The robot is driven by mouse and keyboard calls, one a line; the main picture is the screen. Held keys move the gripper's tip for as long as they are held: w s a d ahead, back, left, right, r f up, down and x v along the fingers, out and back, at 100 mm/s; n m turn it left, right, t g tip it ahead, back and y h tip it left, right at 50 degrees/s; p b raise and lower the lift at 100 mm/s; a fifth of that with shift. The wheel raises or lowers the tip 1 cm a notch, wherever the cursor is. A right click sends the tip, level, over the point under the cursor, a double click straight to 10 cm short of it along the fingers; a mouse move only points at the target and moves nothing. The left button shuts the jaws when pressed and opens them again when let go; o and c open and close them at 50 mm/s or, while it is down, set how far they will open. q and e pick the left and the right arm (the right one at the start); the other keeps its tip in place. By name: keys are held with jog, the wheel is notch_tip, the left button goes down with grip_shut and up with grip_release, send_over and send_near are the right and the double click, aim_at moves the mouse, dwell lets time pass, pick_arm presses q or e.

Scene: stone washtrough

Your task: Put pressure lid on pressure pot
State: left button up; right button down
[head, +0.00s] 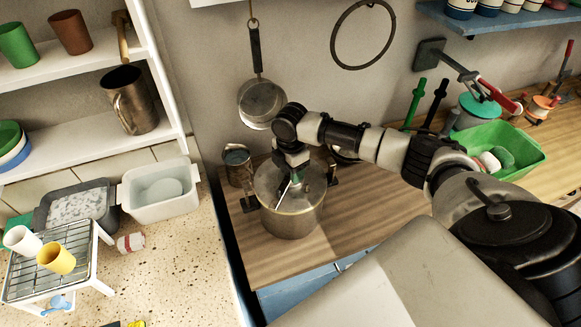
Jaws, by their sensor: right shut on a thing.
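The metal pressure pot (291,222) stands on the wooden counter, with dark side handles at its left and right. A round, flat, light metal surface that looks like the pressure lid (270,186) lies level at the pot's top. I cannot tell whether it rests fully on the rim or is slightly above it. My right gripper (294,180) points down over the middle of this top and is shut on what looks like the lid's grip; the fingers hide the contact. My left gripper is not in view.
A small metal pot (237,165) stands close behind left of the pressure pot. A pan (262,103) hangs on the wall behind. A green basin (525,152) is at the right. A stone counter with a white tub (150,208) and wire rack (80,245) lies left. Wood in front is clear.

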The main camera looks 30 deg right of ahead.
jog(key=shift+f, duration=0.15)
dwell(0.5)
grip_release()
jog(key=shift+f, duration=0.1)
notch_tip(320, 180, up, 3)
jog(key=p, duration=0.3)
jog(key=shift+r+p, duration=0.5)
jog(key=shift+r, duration=1.6)
